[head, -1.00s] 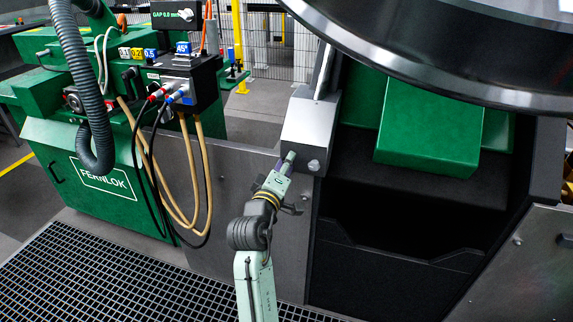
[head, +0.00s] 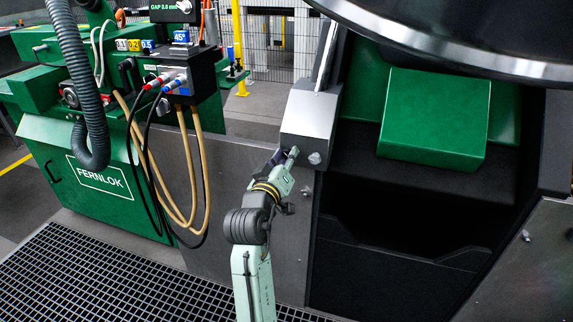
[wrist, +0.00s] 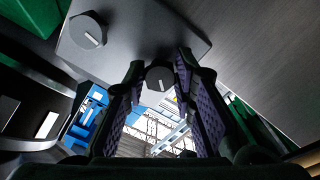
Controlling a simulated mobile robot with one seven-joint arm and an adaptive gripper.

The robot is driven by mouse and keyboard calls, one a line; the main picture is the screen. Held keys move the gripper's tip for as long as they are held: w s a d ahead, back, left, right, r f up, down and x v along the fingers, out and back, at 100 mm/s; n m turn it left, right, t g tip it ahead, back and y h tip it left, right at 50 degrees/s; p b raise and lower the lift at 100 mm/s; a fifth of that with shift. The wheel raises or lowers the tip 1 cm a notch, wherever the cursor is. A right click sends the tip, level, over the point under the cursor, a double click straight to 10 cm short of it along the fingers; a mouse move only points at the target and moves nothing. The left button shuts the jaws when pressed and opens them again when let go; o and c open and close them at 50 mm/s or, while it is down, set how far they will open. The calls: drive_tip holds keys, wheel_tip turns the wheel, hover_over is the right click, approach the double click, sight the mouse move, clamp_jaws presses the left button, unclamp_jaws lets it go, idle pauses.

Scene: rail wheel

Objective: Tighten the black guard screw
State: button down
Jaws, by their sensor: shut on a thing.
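The grey guard box (head: 310,112) shows in the head view, with one round screw (head: 315,158) free on its lower right. In the wrist view, two dark round screw heads with white line marks sit on the box's face. One screw (wrist: 88,30) is free at upper left, its line slanted. The other, the black guard screw (wrist: 159,77), is between my fingertips, its line nearly upright. My gripper (head: 287,156) reaches the box's lower edge and is shut on this screw. It also shows in the wrist view (wrist: 160,80). The fingers hide the held screw in the head view.
The large steel wheel (head: 450,45) overhangs at upper right, above a green block (head: 433,115) and a dark recess. A green FERNLOK cabinet (head: 95,185) with hoses and cables stands left. Grey panels (head: 250,175) flank the arm. Floor grating (head: 90,270) lies at lower left.

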drive_tip(key=m+b, duration=0.4)
drive_tip(key=m, duration=0.1)
drive_tip(key=shift+a+f+m, duration=0.1)
drive_tip(key=shift+f+m, duration=0.1)
drive_tip(key=shift+m, duration=0.1)
drive_tip(key=m+b, duration=0.3)
drive_tip(key=m, duration=0.2)
drive_tip(key=shift+r+m, duration=0.15)
drive_tip(key=shift+m, duration=0.15)
drive_tip(key=c, duration=1.3)
unclamp_jaws()
drive_tip(key=v, duration=1.2)
drive_tip(key=shift+r, duration=0.1)
